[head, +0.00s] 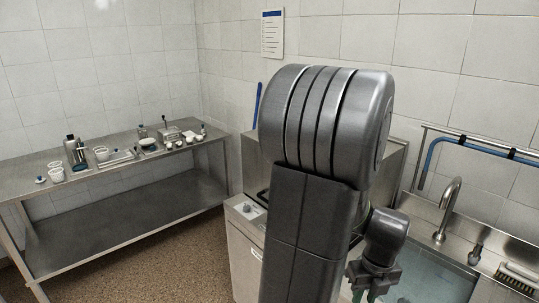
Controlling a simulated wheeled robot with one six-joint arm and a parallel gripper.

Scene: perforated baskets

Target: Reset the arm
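My arm rises large and dark grey through the middle of the head view. It hides much of the steel unit behind it. My gripper (370,285) is low in the picture, right of the thick arm link, and points down by the left side of the sink basin (425,275). No perforated basket can be made out clearly.
A steel table (110,177) stands at the left with several bottles, cups and trays on it. A steel cabinet (246,250) stands just left of my arm. A curved faucet (447,208) and a brush (518,279) are at the right. Speckled floor (170,255) lies open between.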

